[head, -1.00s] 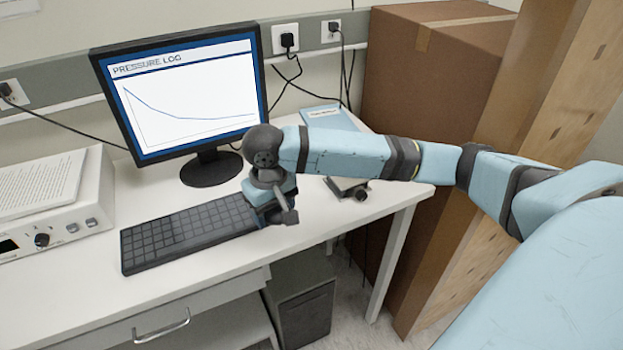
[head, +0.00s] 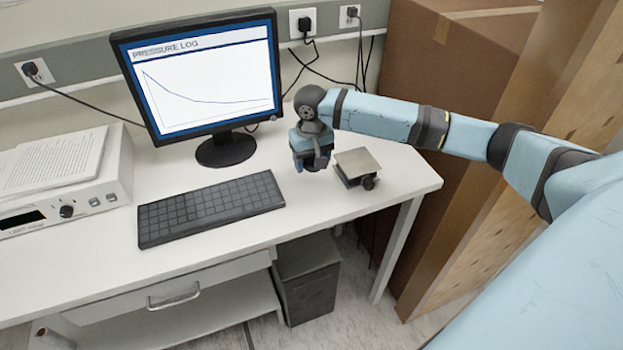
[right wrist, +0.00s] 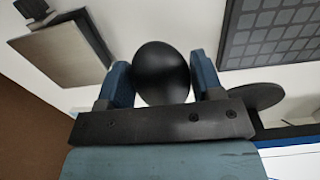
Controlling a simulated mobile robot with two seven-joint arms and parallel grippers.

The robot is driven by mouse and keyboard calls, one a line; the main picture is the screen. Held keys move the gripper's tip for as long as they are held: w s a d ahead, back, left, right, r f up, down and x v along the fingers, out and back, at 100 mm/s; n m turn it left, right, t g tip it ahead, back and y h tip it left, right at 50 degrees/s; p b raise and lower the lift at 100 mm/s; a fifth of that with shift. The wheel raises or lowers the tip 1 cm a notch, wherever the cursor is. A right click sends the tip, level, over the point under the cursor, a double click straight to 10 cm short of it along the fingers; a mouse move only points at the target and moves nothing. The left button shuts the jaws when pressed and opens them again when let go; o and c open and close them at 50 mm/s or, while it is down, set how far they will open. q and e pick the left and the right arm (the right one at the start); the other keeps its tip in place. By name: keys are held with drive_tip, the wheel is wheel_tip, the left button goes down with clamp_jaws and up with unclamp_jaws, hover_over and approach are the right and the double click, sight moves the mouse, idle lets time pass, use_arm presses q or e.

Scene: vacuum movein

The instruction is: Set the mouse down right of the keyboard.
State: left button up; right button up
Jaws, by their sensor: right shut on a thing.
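My right gripper (head: 312,163) hangs over the desk just right of the keyboard's far right corner. In the right wrist view its two blue fingers (right wrist: 162,78) are shut on the mouse (right wrist: 163,66), a smooth black rounded shape. The mouse is mostly hidden by the gripper in the head view, and I cannot tell whether it touches the desk. The dark grey keyboard (head: 210,208) lies on the white desk (head: 300,212), left of the gripper; its edge also shows in the right wrist view (right wrist: 268,32). My left gripper is not in view.
A small jack with a metal top plate (head: 358,162) and black knob stands close right of the gripper. The monitor (head: 208,82) stands behind the keyboard, and an instrument (head: 70,200) with papers is at left. Desk in front of the gripper is bare. A cardboard box (head: 450,80) stands behind right.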

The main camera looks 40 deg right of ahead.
sight(312, 188)
wheel_tip(312, 188, down, 7)
drive_tip(key=shift+f, duration=0.1)
idle(0.4)
drive_tip(key=o, duration=0.9)
drive_tip(key=shift+f, duration=0.1)
drive_tip(key=shift+o, duration=0.2)
wheel_tip(312, 188, up, 12)
drive_tip(key=shift+r, duration=0.15)
drive_tip(key=shift+a, duration=0.1)
